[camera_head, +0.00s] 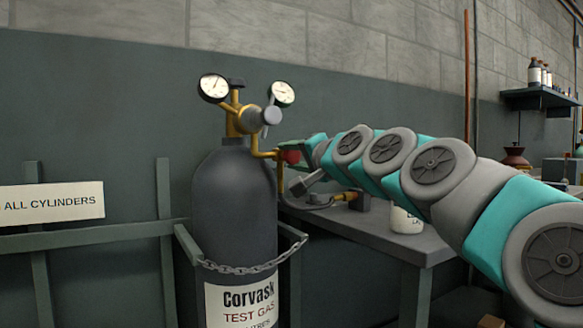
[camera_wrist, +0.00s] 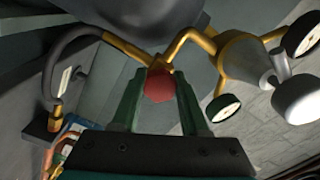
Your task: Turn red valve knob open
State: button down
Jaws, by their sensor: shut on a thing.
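The red valve knob (camera_head: 291,156) sits at the end of a brass pipe on the right of the grey gas cylinder (camera_head: 235,205). In the wrist view the red knob (camera_wrist: 159,86) lies between my gripper's two green fingers. My gripper (camera_wrist: 160,98) is shut on the knob. In the head view my gripper (camera_head: 295,150) reaches the knob from the right, partly hiding it. How far the knob is turned cannot be told.
Two gauges, one at left (camera_head: 214,87) and one at right (camera_head: 282,93), top the brass regulator (camera_head: 240,122). A chain (camera_head: 240,268) crosses the cylinder. A grey bench (camera_head: 375,240) with a white container (camera_head: 406,220) stands to the right, under my arm. A hose with a brass fitting (camera_head: 345,197) lies near the knob.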

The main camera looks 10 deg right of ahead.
jog(key=n+b, duration=0.1)
jog(key=n, duration=0.1)
jog(key=n+b, duration=0.1)
jog(key=shift+a+f+n, duration=0.1)
jog(key=shift+f+n, duration=0.2)
jog(key=shift+n, duration=0.1)
jog(key=shift+r+n+b, duration=0.2)
jog(key=shift+n+b, duration=1)
jog(key=shift+n, duration=0.6)
jog(key=shift+c, duration=2.1)
grip_release()
jog(key=shift+s+r, duration=0.1)
jog(key=shift+s, duration=0.05)
jog(key=v, duration=0.7)
jog(key=shift+s+d+p, duration=0.2)
jog(key=shift+s+p, duration=0.05)
jog(key=shift+p, duration=0.05)
